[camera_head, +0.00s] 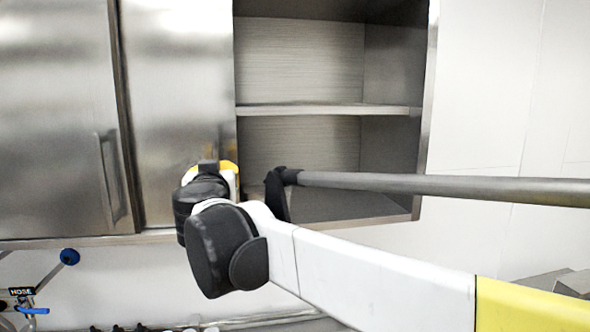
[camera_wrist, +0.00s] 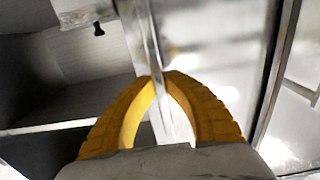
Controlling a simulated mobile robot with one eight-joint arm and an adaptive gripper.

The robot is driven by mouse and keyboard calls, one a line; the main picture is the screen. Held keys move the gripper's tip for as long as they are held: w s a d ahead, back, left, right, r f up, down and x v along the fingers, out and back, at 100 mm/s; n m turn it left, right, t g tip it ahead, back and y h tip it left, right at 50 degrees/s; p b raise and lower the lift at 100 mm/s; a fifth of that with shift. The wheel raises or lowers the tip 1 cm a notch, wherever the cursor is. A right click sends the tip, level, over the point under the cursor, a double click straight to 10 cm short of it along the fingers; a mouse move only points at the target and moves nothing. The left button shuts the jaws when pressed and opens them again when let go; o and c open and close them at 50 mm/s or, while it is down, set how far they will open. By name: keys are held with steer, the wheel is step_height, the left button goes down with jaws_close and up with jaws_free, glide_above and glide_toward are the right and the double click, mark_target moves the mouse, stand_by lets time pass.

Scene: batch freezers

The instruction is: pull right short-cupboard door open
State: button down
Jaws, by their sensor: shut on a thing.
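The right short-cupboard door (camera_head: 180,100) is a brushed-metal panel in the head view. It stands clear of the right compartment, which is open to view. In the wrist view the door (camera_wrist: 215,50) lies right of a thin upright metal strip (camera_wrist: 152,45) at its edge. I cannot tell whether this strip is the handle or the door's edge. My gripper (camera_wrist: 161,80) has its yellow fingers shut on the strip, with their tips together around it. In the head view my wrist hides most of the gripper; only a little yellow shows.
The open compartment (camera_head: 300,65) has a shelf (camera_head: 320,109) and looks empty in the head view. The left door (camera_head: 55,120) is flat, with a vertical handle (camera_head: 110,180). A grey bar (camera_head: 440,187) crosses in front of the compartment's lower part. A hose fitting (camera_head: 69,257) is at lower left.

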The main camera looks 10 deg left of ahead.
steer(key=shift+s+a, duration=0.25)
steer(key=shift+a, duration=0.7)
steer(key=c, duration=1.4)
jaws_free()
steer(key=v, duration=1.2)
steer(key=shift+r, duration=0.1)
